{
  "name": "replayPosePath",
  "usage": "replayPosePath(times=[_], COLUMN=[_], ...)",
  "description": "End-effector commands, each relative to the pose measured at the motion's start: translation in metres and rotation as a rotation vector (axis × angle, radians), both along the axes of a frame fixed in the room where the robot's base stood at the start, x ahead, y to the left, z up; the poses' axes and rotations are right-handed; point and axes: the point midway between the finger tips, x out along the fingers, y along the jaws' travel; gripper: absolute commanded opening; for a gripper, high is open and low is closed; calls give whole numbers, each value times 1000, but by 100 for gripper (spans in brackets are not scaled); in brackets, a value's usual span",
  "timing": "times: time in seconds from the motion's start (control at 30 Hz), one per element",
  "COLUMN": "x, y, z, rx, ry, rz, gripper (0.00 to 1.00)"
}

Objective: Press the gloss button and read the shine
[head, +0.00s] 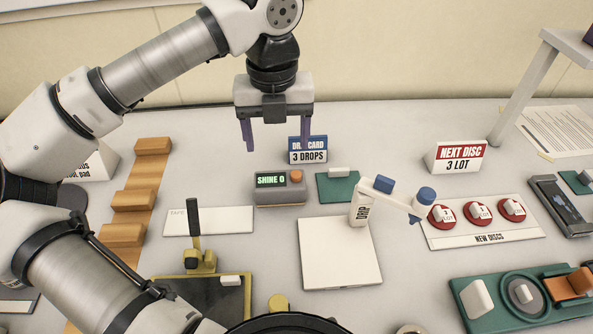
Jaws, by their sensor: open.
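The gloss meter (280,193) is a small grey-brown box near the middle of the table. Its green display (270,181) reads "SHINE 0". An orange button (296,176) sits on its top right. My gripper (278,147) hangs above and behind the meter, pointing down, with its two purple fingers apart and nothing between them. The fingers are clear of the button.
A blue "3 DROPS" card (308,150) stands just behind the meter. A green pad (339,187) lies to its right. Red discs lie on the new discs tray (487,239). A yellow-black tool (198,255) stands at front left.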

Motion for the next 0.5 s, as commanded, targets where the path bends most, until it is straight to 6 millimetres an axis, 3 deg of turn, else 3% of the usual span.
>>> replayPosePath(times=[0.07, 0.5], x=[0, 0], y=[0, 0], z=[0, 0], rx=[0, 0], ry=[0, 0], rz=[0, 0], gripper=[61, 3])
